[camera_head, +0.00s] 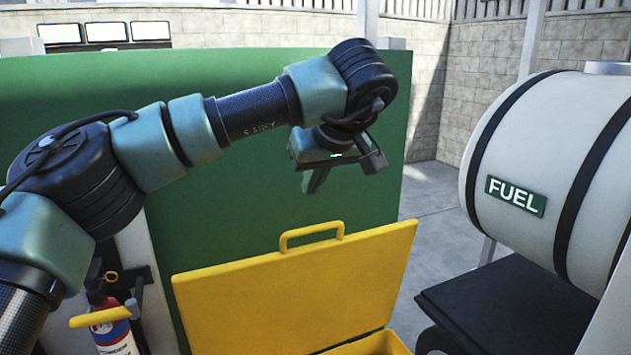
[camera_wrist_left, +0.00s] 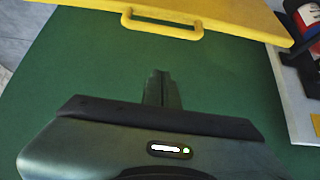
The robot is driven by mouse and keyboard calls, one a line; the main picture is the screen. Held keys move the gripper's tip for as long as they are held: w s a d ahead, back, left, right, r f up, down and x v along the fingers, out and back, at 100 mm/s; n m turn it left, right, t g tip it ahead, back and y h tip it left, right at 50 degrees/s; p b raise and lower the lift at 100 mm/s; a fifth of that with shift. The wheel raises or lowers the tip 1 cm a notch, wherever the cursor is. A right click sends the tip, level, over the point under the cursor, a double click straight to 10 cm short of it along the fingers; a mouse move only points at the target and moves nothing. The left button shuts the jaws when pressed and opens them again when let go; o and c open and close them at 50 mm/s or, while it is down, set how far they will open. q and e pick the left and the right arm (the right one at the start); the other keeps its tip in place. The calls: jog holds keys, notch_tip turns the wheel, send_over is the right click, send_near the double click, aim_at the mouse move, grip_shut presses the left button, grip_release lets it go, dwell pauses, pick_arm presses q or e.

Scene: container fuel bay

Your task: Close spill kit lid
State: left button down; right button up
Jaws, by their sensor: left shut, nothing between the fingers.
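The yellow spill kit lid (camera_head: 295,285) stands open and raised in the head view, with a handle (camera_head: 311,234) on its top edge. Part of the yellow box body (camera_head: 375,345) shows below it at the bottom edge. My left gripper (camera_head: 316,182) is shut and empty, above the lid's handle and apart from it, in front of a green panel. In the left wrist view the gripper's shut fingers (camera_wrist_left: 161,88) point toward the lid edge (camera_wrist_left: 230,18) and its handle (camera_wrist_left: 160,24), with a gap between. My right gripper is not in view.
A large green panel (camera_head: 240,195) stands behind the lid. A white fuel tank (camera_head: 560,150) with black straps is at the right, above a dark platform (camera_head: 500,310). A red fire extinguisher (camera_head: 112,325) hangs at the lower left. Paved floor (camera_head: 430,200) is clear between panel and tank.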

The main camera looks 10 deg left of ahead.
pick_arm(q)
jog(key=f+p, duration=0.1)
jog(key=f, duration=0.1)
jog(key=w+f+p, duration=0.1)
jog(key=f+p, duration=0.1)
jog(key=w+a+f+p, duration=0.1)
jog(key=f+p, duration=0.1)
jog(key=f, duration=0.1)
jog(key=shift+a, duration=0.1)
jog(key=shift+s+d+f, duration=0.15)
jog(key=shift+s+d, duration=0.15)
jog(key=shift+s, duration=0.25)
jog(key=shift+f, duration=0.1)
jog(key=shift+w+a+f, duration=0.1)
jog(key=shift+w, duration=0.1)
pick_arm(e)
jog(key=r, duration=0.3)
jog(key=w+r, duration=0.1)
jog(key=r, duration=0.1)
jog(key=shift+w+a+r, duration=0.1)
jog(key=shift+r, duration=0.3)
